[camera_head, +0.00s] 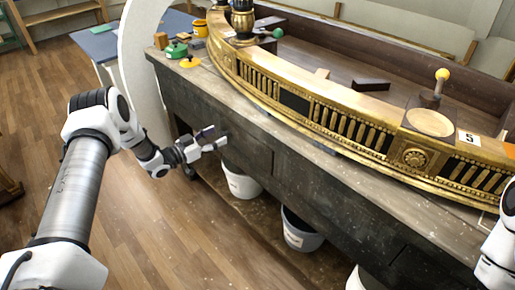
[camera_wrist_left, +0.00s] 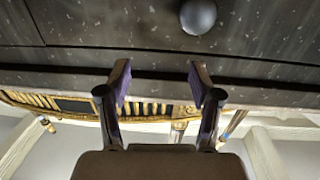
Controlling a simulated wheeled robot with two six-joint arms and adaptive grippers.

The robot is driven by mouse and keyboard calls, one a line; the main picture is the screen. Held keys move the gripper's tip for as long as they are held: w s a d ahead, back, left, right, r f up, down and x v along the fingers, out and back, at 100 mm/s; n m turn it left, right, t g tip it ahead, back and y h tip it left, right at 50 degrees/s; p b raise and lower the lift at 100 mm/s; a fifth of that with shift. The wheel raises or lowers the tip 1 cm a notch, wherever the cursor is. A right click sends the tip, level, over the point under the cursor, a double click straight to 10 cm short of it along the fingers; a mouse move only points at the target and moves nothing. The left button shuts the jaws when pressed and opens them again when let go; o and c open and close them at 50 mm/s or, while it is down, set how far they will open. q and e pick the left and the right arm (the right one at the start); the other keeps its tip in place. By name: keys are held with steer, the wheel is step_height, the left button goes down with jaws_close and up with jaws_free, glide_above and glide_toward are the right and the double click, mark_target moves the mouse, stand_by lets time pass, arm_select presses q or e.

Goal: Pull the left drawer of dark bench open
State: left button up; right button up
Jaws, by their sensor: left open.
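The dark bench (camera_head: 345,200) runs diagonally across the head view. Its left drawer (camera_head: 250,158) is a dark wooden front below the worktop and looks shut. In the left wrist view, the drawer front (camera_wrist_left: 110,22) fills the upper part, with a round dark knob (camera_wrist_left: 198,16) near the top edge. My left gripper (camera_head: 217,138) is in front of the drawer in the head view. In the wrist view its two fingers (camera_wrist_left: 160,80) are apart and empty, with the knob beyond them, above the right finger. The knob is not visible in the head view. My right gripper is out of view.
A curved gilt console piece (camera_head: 330,115) lies on the worktop. Pale buckets (camera_head: 240,182) and (camera_head: 300,230) stand beneath the bench. Green and yellow items (camera_head: 177,50) sit at its far left end. Wooden floor (camera_head: 180,235) is clear in front.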

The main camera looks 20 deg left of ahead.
mark_target(221, 136)
arm_select(q)
steer(key=a+f+y+b, duration=0.1)
steer(key=a+f+b, duration=0.2)
steer(key=a+f, duration=0.15)
steer(key=shift+n+t, duration=0.4)
steer(key=x, duration=0.7)
steer(key=shift+d, duration=0.45)
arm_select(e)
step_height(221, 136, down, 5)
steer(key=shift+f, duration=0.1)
arm_select(q)
jaws_close()
